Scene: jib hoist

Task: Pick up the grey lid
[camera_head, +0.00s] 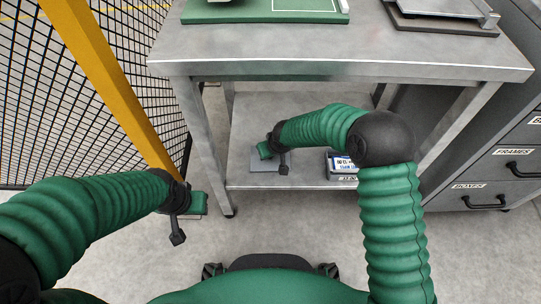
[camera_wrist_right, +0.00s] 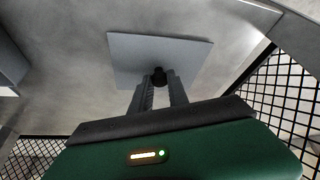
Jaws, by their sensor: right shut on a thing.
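The grey lid (camera_wrist_right: 145,50) is a flat square plate with a small black knob (camera_wrist_right: 158,76) in the right wrist view. My right gripper (camera_wrist_right: 160,84) is shut on that knob, a finger on each side. In the head view, the right gripper (camera_head: 265,151) reaches in over the lower shelf, with part of the lid (camera_head: 270,166) showing beneath it. I cannot tell whether the lid touches the shelf. My left gripper (camera_head: 198,203) is out in front of the bench's left leg, away from the lid; its fingers are not clear.
A small labelled box (camera_head: 343,168) sits on the lower shelf (camera_head: 250,118), right of the lid. A grey drawer cabinet (camera_head: 480,165) stands at right. A mesh fence (camera_head: 125,120) with a yellow post (camera_head: 105,70) stands at left.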

